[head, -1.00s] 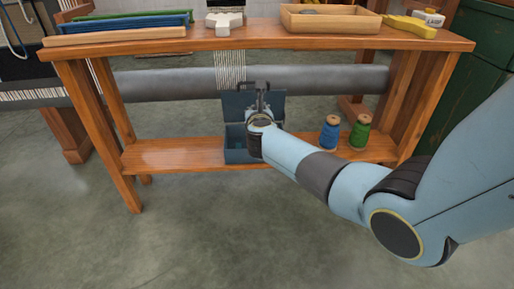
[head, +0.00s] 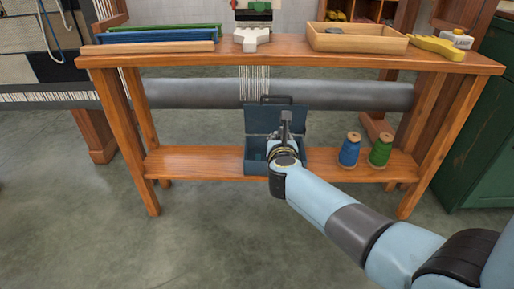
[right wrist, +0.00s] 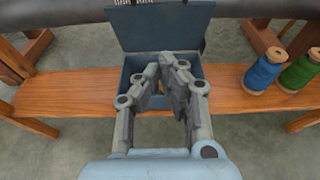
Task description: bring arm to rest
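My right gripper (head: 286,128) reaches from the lower right toward the blue metal box (head: 257,160) on the lower shelf. In the head view it overlaps the box and its raised lid; whether they touch cannot be told. In the right wrist view my right gripper (right wrist: 161,66) has its fingertips close together, with a narrow gap between the fingers and nothing clearly held. The box (right wrist: 119,85) stands open behind the fingers, which hide much of its inside. My left gripper is in neither view.
A blue spool (head: 349,151) and a green spool (head: 381,151) stand on the lower shelf (head: 200,163), right of the box. The tabletop above (head: 285,50) carries a wooden tray (head: 357,44) and other items. A grey roller (head: 190,94) runs behind. The floor in front is clear.

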